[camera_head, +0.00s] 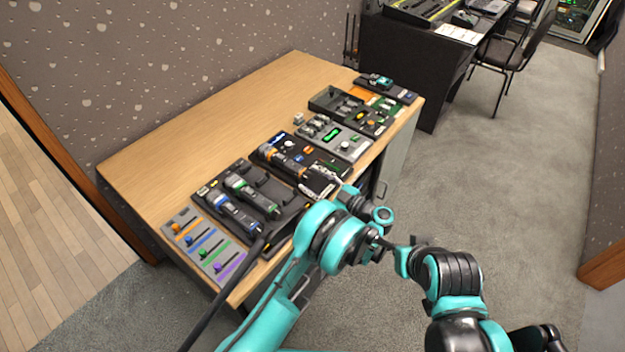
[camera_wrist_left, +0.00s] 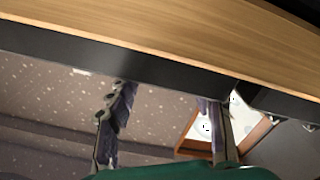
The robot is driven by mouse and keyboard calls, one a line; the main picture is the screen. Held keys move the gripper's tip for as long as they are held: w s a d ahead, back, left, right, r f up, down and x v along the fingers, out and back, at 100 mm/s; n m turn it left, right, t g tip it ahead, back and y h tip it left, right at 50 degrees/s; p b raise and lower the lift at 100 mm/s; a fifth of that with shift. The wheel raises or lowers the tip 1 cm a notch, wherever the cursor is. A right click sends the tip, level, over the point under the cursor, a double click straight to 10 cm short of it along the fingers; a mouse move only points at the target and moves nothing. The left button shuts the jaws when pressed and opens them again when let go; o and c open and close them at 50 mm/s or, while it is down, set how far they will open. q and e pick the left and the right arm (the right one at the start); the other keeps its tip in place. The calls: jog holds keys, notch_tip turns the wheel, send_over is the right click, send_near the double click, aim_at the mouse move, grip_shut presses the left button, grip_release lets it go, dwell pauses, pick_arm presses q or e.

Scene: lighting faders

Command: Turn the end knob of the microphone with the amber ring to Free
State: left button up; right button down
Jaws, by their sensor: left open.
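The microphone with the amber ring (camera_head: 282,160) lies in a dark cradle panel on the wooden table. Its end towards the table's front edge is close to my left gripper, and its knob setting is too small to read.
Microphones with a green ring (camera_head: 250,194) and a blue ring (camera_head: 235,214) lie on the neighbouring panel (camera_head: 278,235). A fader panel (camera_head: 204,246) is at the near end. Other control panels (camera_head: 334,137) fill the far end. The table's back left (camera_head: 200,150) is clear.

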aim_at(332, 191)
pick_arm(q)
jog(key=v, duration=0.7)
